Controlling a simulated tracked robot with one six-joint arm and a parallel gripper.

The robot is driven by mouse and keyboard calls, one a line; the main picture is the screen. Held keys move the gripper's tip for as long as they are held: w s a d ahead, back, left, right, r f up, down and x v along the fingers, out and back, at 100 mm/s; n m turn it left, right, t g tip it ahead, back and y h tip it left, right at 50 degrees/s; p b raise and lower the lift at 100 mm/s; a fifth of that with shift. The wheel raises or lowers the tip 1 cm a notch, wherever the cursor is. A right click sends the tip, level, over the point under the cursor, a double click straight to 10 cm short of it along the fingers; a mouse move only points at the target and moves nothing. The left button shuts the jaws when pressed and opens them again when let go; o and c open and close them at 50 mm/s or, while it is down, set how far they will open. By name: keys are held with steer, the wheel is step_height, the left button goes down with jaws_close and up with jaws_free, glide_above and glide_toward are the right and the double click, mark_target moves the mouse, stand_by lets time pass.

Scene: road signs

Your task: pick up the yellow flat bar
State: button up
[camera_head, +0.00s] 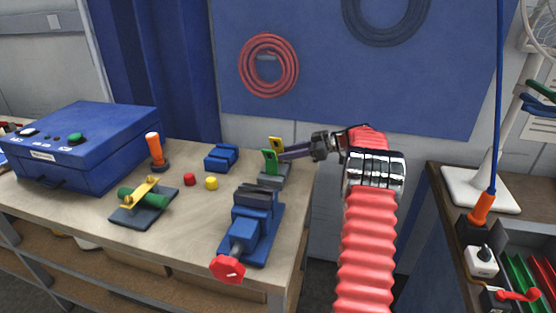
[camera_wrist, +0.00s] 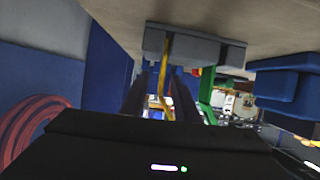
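The yellow flat bar (camera_head: 275,144) stands upright in a grey holder (camera_head: 273,180) near the right end of the workbench. A green flat piece (camera_head: 269,161) stands beside it in the same holder. My gripper (camera_head: 284,154) reaches in from the right, level with the upper part of the bars. In the wrist view, which is upside down, the yellow bar (camera_wrist: 166,92) shows between the two dark fingers of my gripper (camera_wrist: 160,80), with gaps beside it. The green piece (camera_wrist: 207,94) is outside the fingers, to the right. The gripper looks open.
A blue vise (camera_head: 252,225) stands in front of the holder, and a blue block (camera_head: 221,157) behind left. Red (camera_head: 190,179) and yellow (camera_head: 211,183) buttons are left of it. The blue wall panel is behind.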

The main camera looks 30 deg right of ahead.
steer(key=x, duration=0.4)
steer(key=shift+a, duration=0.2)
stand_by(0.3)
jaws_close()
